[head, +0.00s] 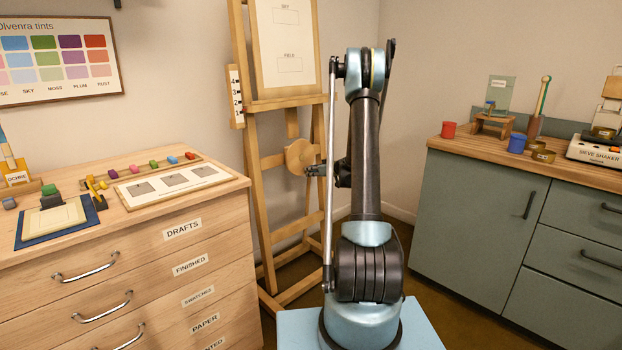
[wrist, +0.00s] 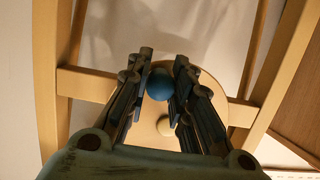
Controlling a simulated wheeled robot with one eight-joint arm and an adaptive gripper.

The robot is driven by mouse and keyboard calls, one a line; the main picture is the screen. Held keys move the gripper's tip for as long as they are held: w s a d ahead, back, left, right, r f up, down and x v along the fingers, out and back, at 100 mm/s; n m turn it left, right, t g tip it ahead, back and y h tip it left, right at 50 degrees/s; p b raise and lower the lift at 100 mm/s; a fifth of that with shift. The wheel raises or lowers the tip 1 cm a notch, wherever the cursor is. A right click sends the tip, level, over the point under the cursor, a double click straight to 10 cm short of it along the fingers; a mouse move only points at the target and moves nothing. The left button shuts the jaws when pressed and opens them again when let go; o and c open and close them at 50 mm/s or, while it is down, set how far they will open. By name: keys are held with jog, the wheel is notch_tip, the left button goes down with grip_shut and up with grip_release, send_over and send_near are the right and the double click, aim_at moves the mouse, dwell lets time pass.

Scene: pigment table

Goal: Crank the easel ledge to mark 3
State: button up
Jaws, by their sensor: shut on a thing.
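The wooden easel (head: 262,200) stands in the corner behind my arm. Its ledge (head: 285,103) holds a board with "SKY" and "FIELD" boxes. A white scale (head: 236,97) numbered 1 to 4 is at the ledge's left; the ledge looks level with the lower marks, exact mark unclear. The round wooden crank disc (head: 298,157) is below the ledge. In the wrist view, my gripper (wrist: 161,88) is shut on the blue crank knob (wrist: 160,83), a finger on each side. A pale hub (wrist: 165,126) shows on the disc below it. In the head view, my gripper (head: 315,170) is partly hidden by my arm.
A drawer chest (head: 190,245) with a paint tray and coloured blocks stands at the left. A green cabinet (head: 475,215) with cups and a sieve shaker (head: 597,151) is at the right. The easel's legs and crossbars frame the crank.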

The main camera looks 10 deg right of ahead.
aim_at(313, 157)
jog(key=shift+w+d+r, duration=0.1)
jog(key=shift+w+d, duration=0.1)
jog(key=shift+d, duration=0.1)
jog(key=shift+w+d, duration=0.1)
jog(key=shift+w+d+r, duration=0.4)
jog(key=shift+d+r, duration=0.1)
jog(key=shift+r, duration=0.1)
jog(key=shift+w+d+r, duration=0.4)
jog(key=shift+d+r, duration=0.05)
jog(key=shift+r, duration=0.15)
jog(key=shift+r, duration=0.1)
jog(key=shift+w+d+r, duration=0.2)
jog(key=shift+w+r, duration=0.05)
jog(key=shift+r, duration=0.55)
jog(key=shift+w+d+r, duration=0.15)
jog(key=shift+w+r, duration=0.1)
jog(key=shift+r, duration=0.5)
jog(key=shift+r, duration=0.15)
